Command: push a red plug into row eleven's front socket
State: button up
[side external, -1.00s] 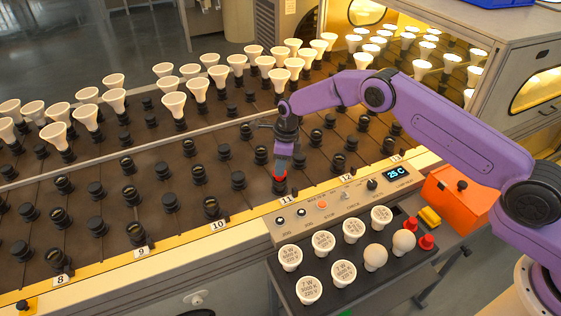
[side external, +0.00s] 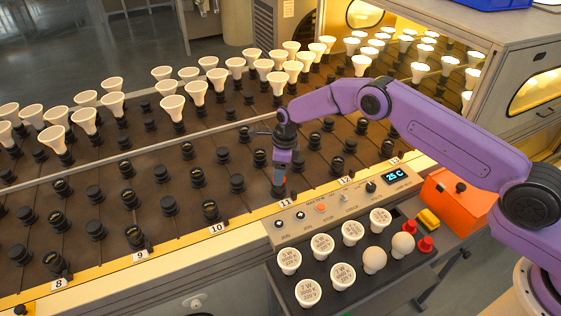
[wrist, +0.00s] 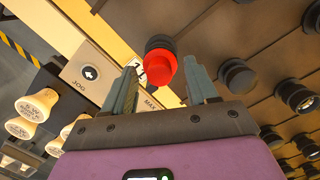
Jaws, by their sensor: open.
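A red plug (wrist: 161,62) sits between the spread fingers of my gripper (wrist: 161,78) in the wrist view. The plug is over a black socket and looks upright on it; how deep it sits cannot be told. In the side external view, the red plug (side external: 279,180) shows just below my gripper (side external: 281,166). It is at the dark front socket (side external: 278,191) behind the row label 11 (side external: 286,202). My gripper is open, with a gap visible beside the plug in the wrist view.
The control console (side external: 345,205) lies just in front of row eleven. Neighbouring black sockets (side external: 238,184) surround the gripper.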

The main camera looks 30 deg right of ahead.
notch_tip(320, 180, up, 17)
jog(key=s+d, duration=0.1)
jog(key=shift+d+r, duration=0.15)
jog(key=shift+d, duration=0.25)
dwell(0.4)
jog(key=s+r+n, duration=0.5)
jog(key=s+n, duration=0.4)
jog(key=s, duration=0.2)
jog(key=s+r+n, duration=0.4)
jog(key=s+n, duration=0.5)
jog(key=s, duration=0.1)
jog(key=s+d+n, duration=0.8)
jog(key=s+n, duration=0.1)
jog(key=s, duration=0.3)
jog(key=s+d+n, duration=0.8)
jog(key=s+n, duration=0.1)
jog(key=s, duration=0.3)
jog(key=shift+s+f+n+g+h, duration=0.3)
jog(key=shift+f+h, duration=0.1)
